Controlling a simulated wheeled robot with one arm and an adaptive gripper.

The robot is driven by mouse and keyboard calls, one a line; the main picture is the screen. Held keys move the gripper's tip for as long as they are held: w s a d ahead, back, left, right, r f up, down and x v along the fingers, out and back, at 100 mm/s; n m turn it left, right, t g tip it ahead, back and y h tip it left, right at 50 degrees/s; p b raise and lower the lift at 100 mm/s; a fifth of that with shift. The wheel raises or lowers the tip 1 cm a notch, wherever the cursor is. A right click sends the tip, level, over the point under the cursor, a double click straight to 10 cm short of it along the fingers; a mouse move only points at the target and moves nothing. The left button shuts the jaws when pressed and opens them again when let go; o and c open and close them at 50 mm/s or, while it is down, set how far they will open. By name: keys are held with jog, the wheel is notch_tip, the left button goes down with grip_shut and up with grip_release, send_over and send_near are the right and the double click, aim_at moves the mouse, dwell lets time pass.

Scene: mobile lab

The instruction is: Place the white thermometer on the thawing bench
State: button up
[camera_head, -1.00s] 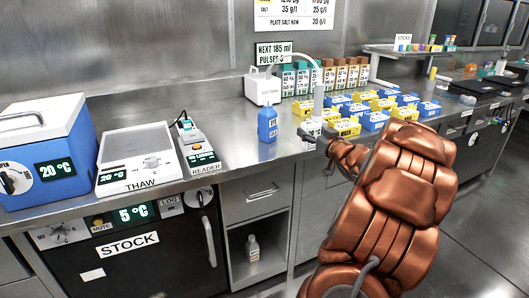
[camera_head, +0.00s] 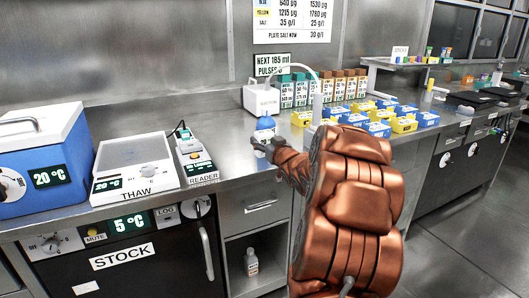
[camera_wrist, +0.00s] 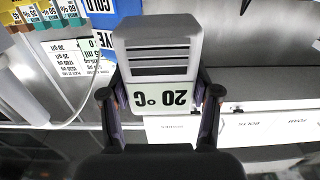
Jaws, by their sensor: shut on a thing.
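The white thermometer (camera_wrist: 158,50) fills the middle of the wrist view. It has a slotted housing and a display reading 20 °C, upside down in that view. My gripper (camera_wrist: 160,92) is shut on it, one finger on each side. The thawing bench (camera_head: 153,148) is a white, flat-topped unit labelled THAW, left of my gripper.
The reader (camera_head: 197,160) stands right beside the thawing bench, and a blue cool box (camera_head: 45,150) stands to its left. The blue bottle (camera_head: 265,126) is behind my gripper. Blue and yellow trays (camera_head: 403,124) lie to the right. Bare counter (camera_head: 232,150) lies between reader and bottle.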

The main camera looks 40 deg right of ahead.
jog(key=shift+f+b, duration=0.35)
jog(key=shift+f, duration=1.4)
jog(key=shift+f, duration=0.2)
jog(key=o, duration=1.2)
jog(key=shift+r, duration=0.15)
jog(key=shift+s+r, duration=0.1)
jog(key=shift+s, duration=0.05)
jog(key=p+v, duration=0.1)
jog(key=v, duration=1)
jog(key=shift+s+a, duration=0.2)
jog(key=shift+s, duration=0.1)
